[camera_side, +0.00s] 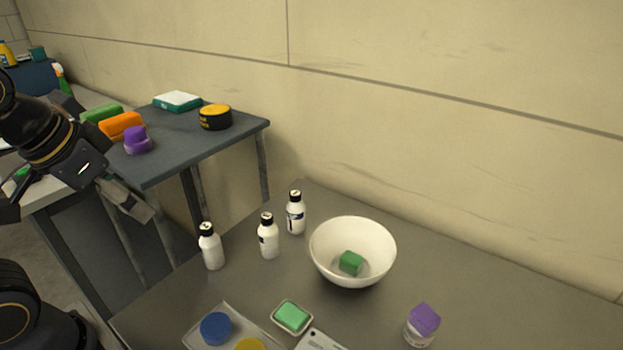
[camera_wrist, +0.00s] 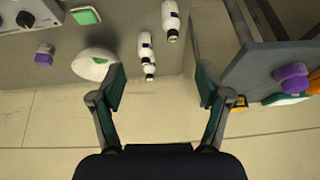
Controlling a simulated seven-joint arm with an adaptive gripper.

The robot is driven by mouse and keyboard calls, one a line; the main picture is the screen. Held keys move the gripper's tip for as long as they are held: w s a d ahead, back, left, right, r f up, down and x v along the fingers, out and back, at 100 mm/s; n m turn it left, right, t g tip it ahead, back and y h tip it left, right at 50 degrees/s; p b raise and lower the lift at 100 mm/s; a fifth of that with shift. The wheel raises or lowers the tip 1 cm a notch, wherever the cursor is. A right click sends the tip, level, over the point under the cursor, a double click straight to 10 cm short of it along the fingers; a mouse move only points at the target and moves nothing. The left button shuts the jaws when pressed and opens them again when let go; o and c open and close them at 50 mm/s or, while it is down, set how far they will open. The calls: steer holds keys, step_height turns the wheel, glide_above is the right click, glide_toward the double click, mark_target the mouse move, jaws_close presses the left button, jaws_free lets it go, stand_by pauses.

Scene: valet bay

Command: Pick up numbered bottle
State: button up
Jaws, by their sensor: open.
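Three white bottles with black caps stand upright on the grey table: a left one (camera_side: 212,250), a middle one (camera_side: 268,240) and a right one (camera_side: 295,216). The caps have pale tops, but any numbers are too small to read. In the wrist view the three bottles (camera_wrist: 170,18) (camera_wrist: 145,45) (camera_wrist: 149,68) show beyond and between my finger lines. My gripper (camera_side: 128,202) is raised left of the bottles in the side view, apart from them. In the wrist view my gripper (camera_wrist: 161,82) has its fingers wide apart with nothing held.
A white bowl (camera_side: 335,232) holding a green block (camera_side: 351,262) stands right of the bottles. A soap dish (camera_side: 292,317), a tray (camera_side: 198,336) and a purple-topped jar (camera_side: 421,325) are in front. A blue-grey side table (camera_side: 190,155) holds sponges and a tin (camera_side: 215,117). A wall stands behind.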

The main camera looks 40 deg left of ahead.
steer(key=a+m+g+y, duration=0.2)
steer(key=a, duration=0.2)
steer(key=m+g+y, duration=0.2)
steer(key=m+y, duration=1.3)
glide_above(216, 250)
steer(key=a, duration=0.2)
step_height(216, 250, down, 10)
steer(key=shift+w+f, duration=0.15)
steer(key=shift+f, duration=0.1)
steer(key=d+f+m, duration=0.1)
steer(key=f, duration=0.3)
steer(key=d+f+m+t, duration=0.1)
steer(key=f, duration=0.3)
steer(key=f+m+t, duration=0.1)
steer(key=f, duration=0.2)
steer(key=shift+s+d+f, duration=0.3)
steer(key=shift+d+f, duration=0.1)
steer(key=shift+w+a, duration=0.25)
steer(key=shift+a, duration=1.25)
steer(key=c, duration=1.4)
